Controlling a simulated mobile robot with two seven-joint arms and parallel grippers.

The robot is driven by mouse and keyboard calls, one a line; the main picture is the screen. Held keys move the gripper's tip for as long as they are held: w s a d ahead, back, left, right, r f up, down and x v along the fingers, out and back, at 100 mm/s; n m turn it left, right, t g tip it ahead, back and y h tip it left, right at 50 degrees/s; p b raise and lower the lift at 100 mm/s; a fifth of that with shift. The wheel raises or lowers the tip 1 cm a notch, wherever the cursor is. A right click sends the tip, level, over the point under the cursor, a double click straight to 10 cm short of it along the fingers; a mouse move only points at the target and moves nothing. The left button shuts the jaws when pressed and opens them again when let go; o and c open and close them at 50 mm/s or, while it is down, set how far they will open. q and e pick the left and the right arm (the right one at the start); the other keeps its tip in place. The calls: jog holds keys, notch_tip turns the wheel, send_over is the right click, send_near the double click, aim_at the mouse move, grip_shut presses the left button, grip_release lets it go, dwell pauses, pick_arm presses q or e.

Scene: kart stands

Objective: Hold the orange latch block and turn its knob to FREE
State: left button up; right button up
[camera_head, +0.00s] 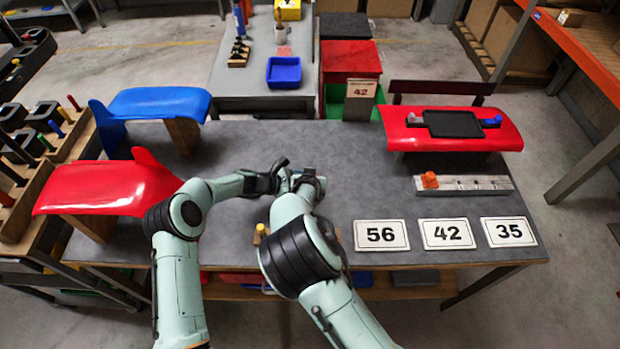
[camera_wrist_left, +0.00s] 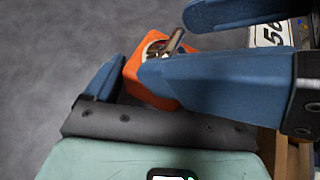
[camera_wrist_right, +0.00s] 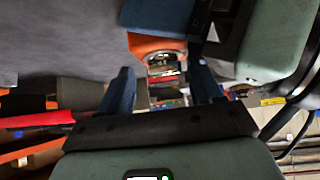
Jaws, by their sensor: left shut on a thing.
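The orange latch block (camera_wrist_left: 150,68) is held between the fingers of my left gripper (camera_wrist_left: 135,85); one of those fingers is mostly hidden. A metal knob (camera_wrist_left: 172,43) sits on the block's face. In the right wrist view the block (camera_wrist_right: 150,45) and its knob (camera_wrist_right: 165,66) lie ahead, between the fingertips of my right gripper (camera_wrist_right: 163,75). That gripper is open, with a gap on either side of the knob. In the head view my left gripper (camera_head: 272,176) and right gripper (camera_head: 308,182) meet above the grey table; the block is mostly hidden there. The FREE marking cannot be read.
On the grey table (camera_head: 230,140), number cards 56 (camera_head: 381,235), 42 (camera_head: 447,233) and 35 (camera_head: 508,231) lie at right, below a metal bar with an orange piece (camera_head: 465,184). Red (camera_head: 105,190) and blue (camera_head: 160,102) panels stand left. A red panel (camera_head: 450,140) stands back right.

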pick_arm(q)
jog(key=shift+d, duration=0.1)
pick_arm(e)
jog(key=shift+a+r, duration=0.15)
jog(key=shift+a, duration=0.1)
jog(key=shift+w, duration=0.1)
